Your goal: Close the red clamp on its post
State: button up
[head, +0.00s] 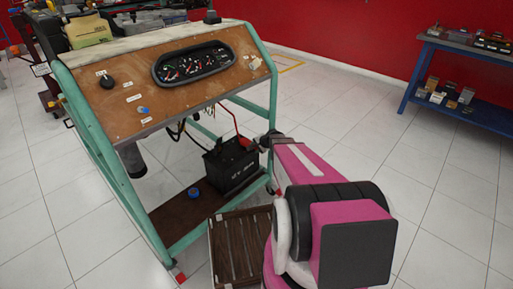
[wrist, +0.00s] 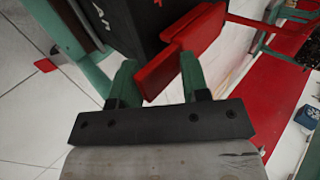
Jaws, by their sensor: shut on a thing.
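The red clamp (wrist: 165,72) sits between the two green fingers of my gripper (wrist: 158,62) in the wrist view, and the fingers are shut on it. Its wider upper part (wrist: 203,30) reaches up and right beside the black battery (wrist: 125,22). In the head view the battery (head: 230,168) stands on the trainer's lower shelf, and the red clamp (head: 244,142) shows small at its top right. My gripper (head: 262,141) is at that corner, partly hidden by my pink arm. The post is hidden, and I cannot tell how the clamp sits on it.
The trainer's teal frame (head: 93,140) and brown gauge panel (head: 130,98) stand above and left of the battery. A red cable (head: 233,121) runs down to the battery. A blue cap (head: 193,193) lies on the shelf, with a wooden slatted pallet (head: 240,245) in front.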

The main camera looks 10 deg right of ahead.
jog(key=v, duration=1)
jog(key=shift+s+r, duration=0.25)
jog(key=shift+r, duration=0.05)
jog(key=s+a+r+n+g+h, duration=0.2)
jog(key=s+a+r+n+g, duration=0.1)
jog(key=s, duration=0.6)
jog(key=s+a+r+n+g+h, duration=0.3)
jog(key=s+a+n+g, duration=0.1)
jog(key=s+n, duration=0.4)
jog(key=shift+s+a, duration=0.9)
